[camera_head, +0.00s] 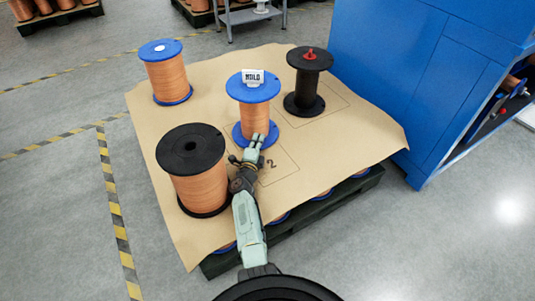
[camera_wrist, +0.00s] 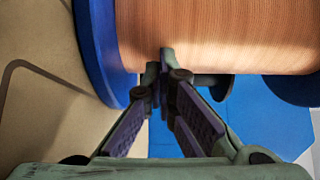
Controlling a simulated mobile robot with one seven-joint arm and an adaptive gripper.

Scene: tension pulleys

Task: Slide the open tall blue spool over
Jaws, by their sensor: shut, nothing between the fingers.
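A tall blue-flanged spool (camera_head: 163,76) wound with copper wire stands upright at the far left of the brown sheet, with a white spot at its top centre. Another blue-flanged spool (camera_head: 256,117) stands mid-sheet with a white lettered sign on its top. My gripper (camera_head: 258,141) is shut and empty, low at the near side of this middle spool. In the wrist view, my fingertips (camera_wrist: 162,68) are together in front of copper winding (camera_wrist: 215,35) between blue flanges. I cannot tell whether they touch it.
A large black-flanged copper spool (camera_head: 198,183) stands left of my arm. A black spool (camera_head: 306,85) with a red piece on top stands at the right, near a blue machine (camera_head: 420,75). The brown sheet (camera_head: 345,145) covers a dark pallet and bears drawn outlines, one marked 2.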

